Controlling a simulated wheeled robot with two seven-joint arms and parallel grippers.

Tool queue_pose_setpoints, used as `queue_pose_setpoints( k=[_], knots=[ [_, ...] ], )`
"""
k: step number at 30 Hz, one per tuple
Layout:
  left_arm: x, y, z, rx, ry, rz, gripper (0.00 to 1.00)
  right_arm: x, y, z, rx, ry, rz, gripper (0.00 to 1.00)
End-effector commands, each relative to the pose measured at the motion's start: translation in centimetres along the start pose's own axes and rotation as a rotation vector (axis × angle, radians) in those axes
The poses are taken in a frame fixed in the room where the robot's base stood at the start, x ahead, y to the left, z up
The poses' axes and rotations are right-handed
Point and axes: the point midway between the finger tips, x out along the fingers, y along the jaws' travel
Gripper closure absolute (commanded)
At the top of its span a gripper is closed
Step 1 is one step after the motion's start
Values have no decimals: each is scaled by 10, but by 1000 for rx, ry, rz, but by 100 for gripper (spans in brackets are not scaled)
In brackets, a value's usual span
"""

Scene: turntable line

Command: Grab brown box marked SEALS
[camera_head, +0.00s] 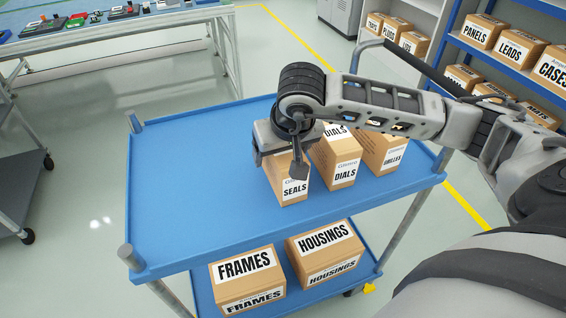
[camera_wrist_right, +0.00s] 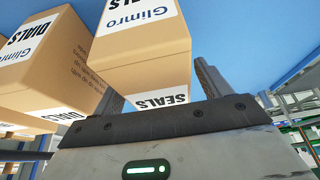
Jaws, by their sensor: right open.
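The brown SEALS box (camera_head: 287,190) stands on the upper blue shelf of a cart, at the left end of a row of boxes. Its top is largely hidden under my right gripper (camera_head: 279,162). In the right wrist view the SEALS box (camera_wrist_right: 142,69) lies ahead, with its label at its lower edge. My right gripper (camera_wrist_right: 155,75) is open, one finger on each side of the box's near part. I cannot tell whether the fingers touch it. My left gripper is not in view.
A DIALS box (camera_head: 341,165) stands close to the right of the SEALS box, with a GRILLES box (camera_head: 388,158) beyond. The left part of the blue cart shelf (camera_head: 185,190) is bare. FRAMES (camera_head: 246,280) and HOUSINGS (camera_head: 327,253) boxes sit on the lower shelf.

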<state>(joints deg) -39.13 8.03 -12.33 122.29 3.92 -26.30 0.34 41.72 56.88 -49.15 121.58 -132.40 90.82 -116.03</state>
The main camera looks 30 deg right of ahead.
Motion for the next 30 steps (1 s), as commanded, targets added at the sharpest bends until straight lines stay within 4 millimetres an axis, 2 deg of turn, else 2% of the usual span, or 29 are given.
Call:
queue_pose_setpoints(
  k=[25, 26, 30],
  knots=[
    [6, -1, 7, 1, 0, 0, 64, 4, 0, 2, 0, 0, 1, 24],
    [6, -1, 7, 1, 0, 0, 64, 4, 0, 2, 0, 0, 1, 26],
    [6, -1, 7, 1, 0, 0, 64, 4, 0, 2, 0, 0, 1, 65]
  ],
)
